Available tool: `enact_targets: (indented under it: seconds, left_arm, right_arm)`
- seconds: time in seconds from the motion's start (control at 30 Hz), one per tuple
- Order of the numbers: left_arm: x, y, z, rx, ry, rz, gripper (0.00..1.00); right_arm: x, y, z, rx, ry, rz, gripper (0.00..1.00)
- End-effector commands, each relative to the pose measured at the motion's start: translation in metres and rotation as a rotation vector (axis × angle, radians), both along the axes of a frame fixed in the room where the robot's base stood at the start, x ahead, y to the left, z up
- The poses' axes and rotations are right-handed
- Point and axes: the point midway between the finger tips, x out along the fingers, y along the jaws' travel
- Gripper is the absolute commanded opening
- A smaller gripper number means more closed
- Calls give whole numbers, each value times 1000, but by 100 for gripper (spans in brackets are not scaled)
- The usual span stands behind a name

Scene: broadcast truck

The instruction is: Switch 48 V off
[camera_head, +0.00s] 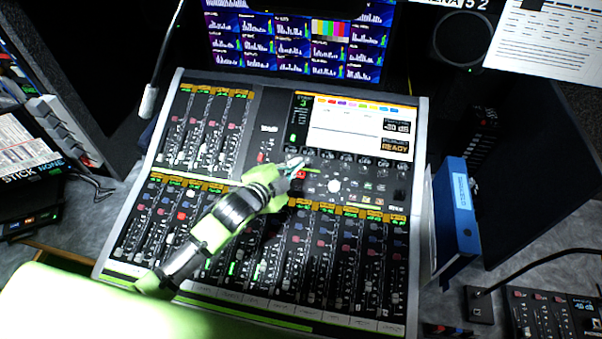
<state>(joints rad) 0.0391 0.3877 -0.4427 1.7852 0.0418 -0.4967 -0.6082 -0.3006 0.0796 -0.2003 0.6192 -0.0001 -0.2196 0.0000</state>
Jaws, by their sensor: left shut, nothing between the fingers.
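My left gripper (296,163) is shut and empty. It is over the middle of the mixing console (420,130), just below the left part of the console's screen (350,130). A red lit button (301,174) shows right beside its fingertips. I cannot tell whether the fingertips touch the panel. A small red control (261,158) lies a little to the left of the gripper. The 48 V label is too small to read. My left forearm and gripper cover part of the middle and left fader rows. My right gripper is not in view.
A gooseneck microphone (149,101) hangs over the console's upper left. A blue binder (458,210) stands close to the right edge. A small control box (555,315) with a cable lies at the lower right. Monitors (300,45) stand behind the console.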

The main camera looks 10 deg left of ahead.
Motion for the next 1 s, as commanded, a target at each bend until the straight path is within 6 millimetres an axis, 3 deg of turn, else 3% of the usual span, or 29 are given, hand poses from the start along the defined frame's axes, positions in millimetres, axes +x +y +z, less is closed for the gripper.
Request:
enact_targets:
  seconds: [0.6, 1.0]
  left_arm:
    - [25, 0, -64, 0, 0, 1, 0]
    - [35, 0, -80, 0, 0, -1, 0]
  right_arm:
    - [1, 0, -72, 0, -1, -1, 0]
    - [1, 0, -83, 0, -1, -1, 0]
